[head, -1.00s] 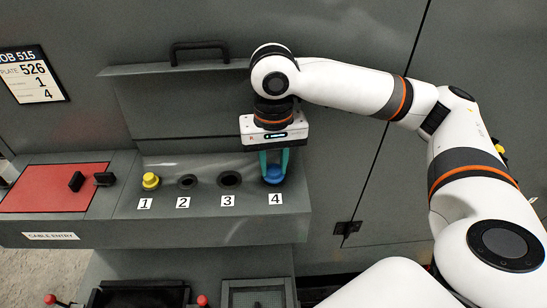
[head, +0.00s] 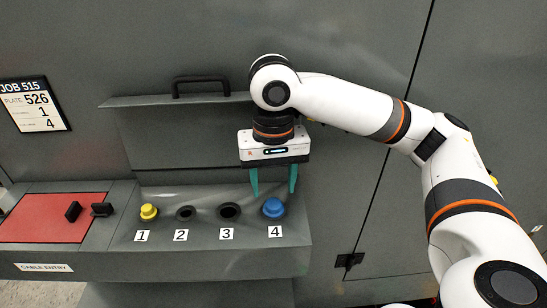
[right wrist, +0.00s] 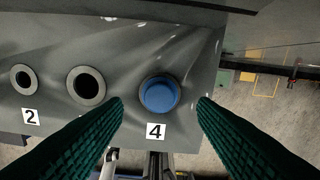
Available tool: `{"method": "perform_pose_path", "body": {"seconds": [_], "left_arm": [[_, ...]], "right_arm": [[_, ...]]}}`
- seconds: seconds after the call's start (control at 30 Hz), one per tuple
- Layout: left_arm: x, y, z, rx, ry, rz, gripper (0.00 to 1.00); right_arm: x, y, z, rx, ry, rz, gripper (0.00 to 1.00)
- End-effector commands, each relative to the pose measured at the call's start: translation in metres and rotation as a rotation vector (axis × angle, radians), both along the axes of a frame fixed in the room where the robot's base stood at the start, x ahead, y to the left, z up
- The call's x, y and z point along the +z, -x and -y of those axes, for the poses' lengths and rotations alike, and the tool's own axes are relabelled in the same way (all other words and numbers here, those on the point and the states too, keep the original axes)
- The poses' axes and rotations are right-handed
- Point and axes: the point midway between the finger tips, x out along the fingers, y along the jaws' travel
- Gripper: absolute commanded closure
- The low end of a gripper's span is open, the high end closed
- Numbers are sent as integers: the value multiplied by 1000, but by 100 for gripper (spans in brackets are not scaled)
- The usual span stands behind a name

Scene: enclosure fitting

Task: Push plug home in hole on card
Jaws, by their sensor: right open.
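The job card (head: 35,105) on the wall at the far left reads JOB 515, PLATE 526, with 1 and 4 below. A blue plug (head: 273,208) sits in hole 4; it also shows in the right wrist view (right wrist: 159,94). A yellow plug (head: 149,212) sits in hole 1. I cannot tell how deep either plug is seated. Hole 2 (head: 185,213) and hole 3 (head: 229,211) are empty. My right gripper (head: 273,191) is open and empty, above and apart from the blue plug, its fingertips to either side of it. My left gripper is not in view.
The holes are in a sloped grey panel with number labels. A raised lid with a black handle (head: 201,82) stands behind it. At left is a red plate (head: 45,217) with two black knobs, above a CABLE ENTRY label (head: 44,267).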

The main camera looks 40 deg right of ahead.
Motion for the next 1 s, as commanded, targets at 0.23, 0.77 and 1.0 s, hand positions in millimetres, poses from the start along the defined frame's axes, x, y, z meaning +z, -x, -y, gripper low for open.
{"method": "perform_pose_path", "body": {"seconds": [0.23, 0.77, 1.0], "left_arm": [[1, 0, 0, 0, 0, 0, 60], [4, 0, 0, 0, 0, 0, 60], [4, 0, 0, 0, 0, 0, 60]], "right_arm": [[54, 0, 0, -1, 1, 5, 47], [80, 0, 0, 0, 0, -1, 47], [79, 0, 0, 0, 0, -1, 47]]}}
